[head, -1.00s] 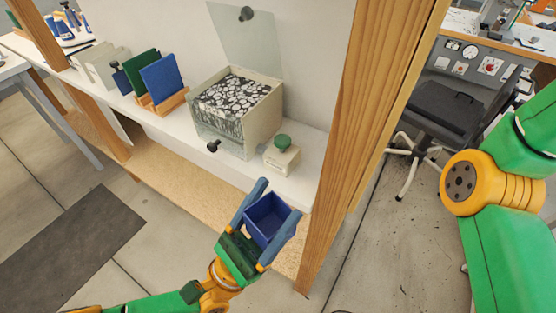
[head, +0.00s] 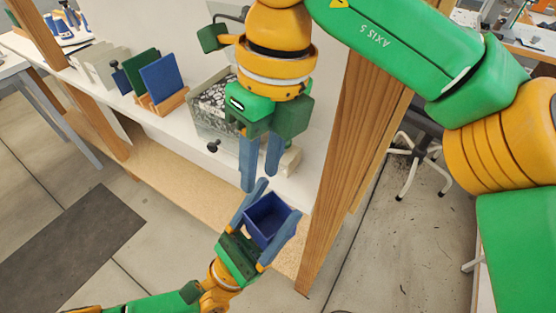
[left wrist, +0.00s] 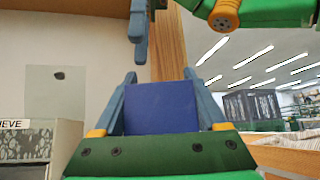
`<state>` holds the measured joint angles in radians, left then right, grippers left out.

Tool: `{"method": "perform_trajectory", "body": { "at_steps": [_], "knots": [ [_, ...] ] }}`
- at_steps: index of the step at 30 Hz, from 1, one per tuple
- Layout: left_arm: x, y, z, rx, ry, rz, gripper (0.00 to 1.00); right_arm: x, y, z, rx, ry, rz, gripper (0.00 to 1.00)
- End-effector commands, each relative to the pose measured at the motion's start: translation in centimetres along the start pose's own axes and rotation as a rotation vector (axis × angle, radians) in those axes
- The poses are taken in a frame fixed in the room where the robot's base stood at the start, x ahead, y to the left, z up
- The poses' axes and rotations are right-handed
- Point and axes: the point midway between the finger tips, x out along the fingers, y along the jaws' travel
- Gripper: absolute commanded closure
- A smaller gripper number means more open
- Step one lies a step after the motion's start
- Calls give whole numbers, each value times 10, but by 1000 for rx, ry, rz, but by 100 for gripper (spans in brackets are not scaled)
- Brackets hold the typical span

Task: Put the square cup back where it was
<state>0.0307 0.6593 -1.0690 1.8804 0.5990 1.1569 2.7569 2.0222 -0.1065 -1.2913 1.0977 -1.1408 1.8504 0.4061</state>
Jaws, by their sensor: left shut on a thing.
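The square cup (head: 268,217) is blue and open-topped. My left gripper (head: 264,210) is shut on it, one finger on each side, and holds it in the air in front of the shelf edge. In the left wrist view the cup (left wrist: 160,108) fills the space between the two fingers. My right gripper (head: 260,180) points down just above the cup, its two fingers apart with nothing seen between them. It is not clear whether its fingertips touch the cup or left gripper.
On the white shelf (head: 185,128), a pebble-filled box (head: 202,126) and a small pale box (head: 291,160) are partly hidden by my right arm. Blue and green panels (head: 164,78) stand in a wooden holder to the left. A wooden post (head: 345,165) rises close on the right.

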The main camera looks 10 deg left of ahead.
Motion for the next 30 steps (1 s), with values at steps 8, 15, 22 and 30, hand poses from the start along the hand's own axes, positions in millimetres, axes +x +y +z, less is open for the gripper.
{"method": "perform_trajectory", "body": {
  "at_steps": [8, 15, 22, 30],
  "knots": [
    [0, 0, 0, 0, 0, 0, 100, 20, -19, -18, 32, 67, -142, 61],
    [0, 0, 0, 0, 0, 0, 100, 80, -26, -22, 31, 65, -138, 61],
    [0, 0, 0, 0, 0, 0, 100, 111, -30, -23, 32, 62, -137, 61],
    [0, 0, 1, 0, -4, 0, 100, 114, -31, -23, 33, 61, -136, 61]
  ]
}}
